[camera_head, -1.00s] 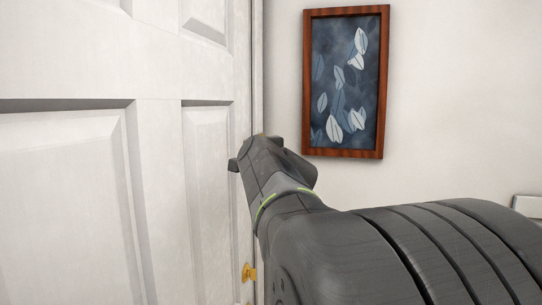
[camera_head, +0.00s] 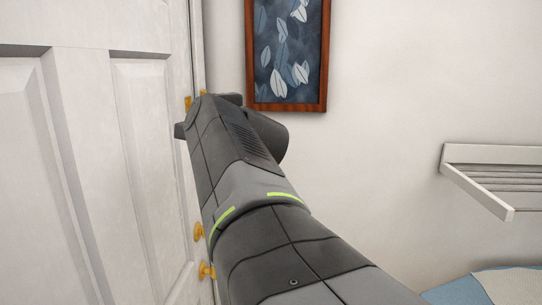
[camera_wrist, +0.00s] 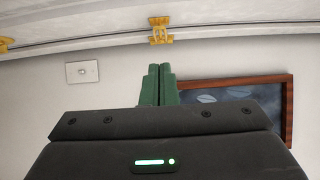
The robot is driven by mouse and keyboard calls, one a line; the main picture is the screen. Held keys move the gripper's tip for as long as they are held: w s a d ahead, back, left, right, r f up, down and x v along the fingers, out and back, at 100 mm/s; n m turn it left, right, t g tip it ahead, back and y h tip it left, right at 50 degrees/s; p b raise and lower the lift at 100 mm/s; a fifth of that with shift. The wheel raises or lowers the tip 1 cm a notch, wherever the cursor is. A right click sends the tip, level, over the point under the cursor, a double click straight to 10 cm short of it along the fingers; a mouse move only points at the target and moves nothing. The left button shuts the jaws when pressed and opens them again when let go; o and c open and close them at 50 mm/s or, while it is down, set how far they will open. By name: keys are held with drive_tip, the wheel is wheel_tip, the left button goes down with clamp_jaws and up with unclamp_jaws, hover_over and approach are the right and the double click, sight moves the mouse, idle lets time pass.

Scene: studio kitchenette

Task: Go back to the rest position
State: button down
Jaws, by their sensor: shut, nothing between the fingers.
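My gripper shows in the wrist view (camera_wrist: 157,84) as two green fingers side by side, shut with nothing between them. Behind them are a pale wall and part of a framed picture (camera_wrist: 240,90). In the head view my dark arm reaches up from the bottom, its end in front of the edge of the white panelled door (camera_head: 95,170). The fingertips are hidden there behind the wrist housing. I cannot tell whether the arm touches the door.
The framed leaf picture (camera_head: 288,106) hangs on the wall behind my wrist. A white wall rack (camera_head: 490,165) juts out at the right, above a blue surface (camera_head: 455,291). Brass door fittings (camera_head: 206,271) show beside the arm. The wall between picture and rack is bare.

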drive_tip(key=p+x, duration=0.1)
drive_tip(key=x, duration=1.3)
drive_tip(key=shift+s, duration=0.2)
